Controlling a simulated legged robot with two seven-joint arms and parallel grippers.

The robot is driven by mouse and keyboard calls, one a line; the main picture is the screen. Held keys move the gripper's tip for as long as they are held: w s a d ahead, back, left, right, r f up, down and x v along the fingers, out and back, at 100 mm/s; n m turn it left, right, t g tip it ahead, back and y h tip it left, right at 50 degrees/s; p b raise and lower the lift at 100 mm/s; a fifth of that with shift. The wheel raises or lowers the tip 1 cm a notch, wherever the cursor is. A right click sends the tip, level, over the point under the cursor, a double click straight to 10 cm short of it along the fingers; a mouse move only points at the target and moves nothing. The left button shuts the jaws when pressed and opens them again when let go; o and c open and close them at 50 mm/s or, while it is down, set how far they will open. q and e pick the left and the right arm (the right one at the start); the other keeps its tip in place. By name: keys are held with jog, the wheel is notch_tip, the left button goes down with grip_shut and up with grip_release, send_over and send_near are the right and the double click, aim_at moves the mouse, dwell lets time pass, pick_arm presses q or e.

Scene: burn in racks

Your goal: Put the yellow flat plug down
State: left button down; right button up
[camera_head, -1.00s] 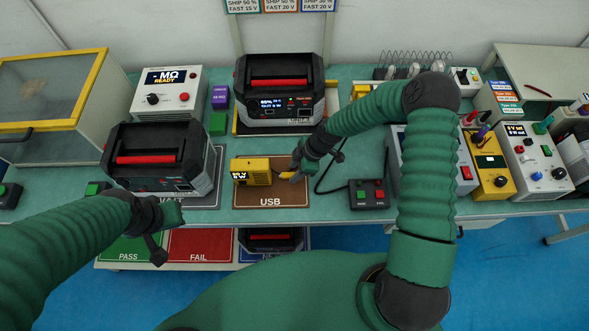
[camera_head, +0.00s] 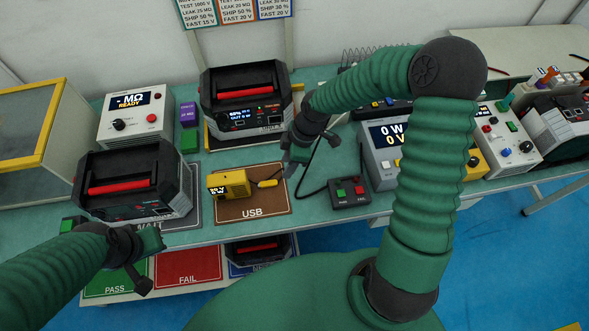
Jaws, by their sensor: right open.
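The yellow flat plug (camera_head: 269,183) lies on the brown USB mat (camera_head: 262,208), just right of the yellow box with a small display (camera_head: 228,184). A dark cable runs from the plug's side to the right. My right gripper (camera_head: 291,168) is open and empty, above and slightly right of the plug, apart from it. My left gripper (camera_head: 153,240) hangs at the bench's front edge, in front of the WAIT mat; its fingers are too small and overlapped to tell their state.
A black power unit with a red handle (camera_head: 130,187) stands on the WAIT mat. Another power unit (camera_head: 246,100) stands behind the USB mat. A small box with green and red buttons (camera_head: 350,192) is to the right. PASS (camera_head: 113,283) and FAIL (camera_head: 188,268) areas lie below.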

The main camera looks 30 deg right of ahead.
pick_arm(q)
jog(key=shift+s+a+f+b, duration=0.1)
jog(key=shift+a+f+b, duration=0.2)
jog(key=shift+a, duration=0.15)
pick_arm(e)
jog(key=s+r+m+t+h, duration=0.1)
jog(key=s+r+m+h, duration=0.2)
jog(key=s+r+m, duration=0.5)
jog(key=s+m, duration=0.3)
jog(key=m, duration=0.2)
jog(key=shift+t, duration=0.4)
pick_arm(q)
jog(key=shift+d, duration=0.3)
pick_arm(e)
jog(key=shift+d, duration=0.25)
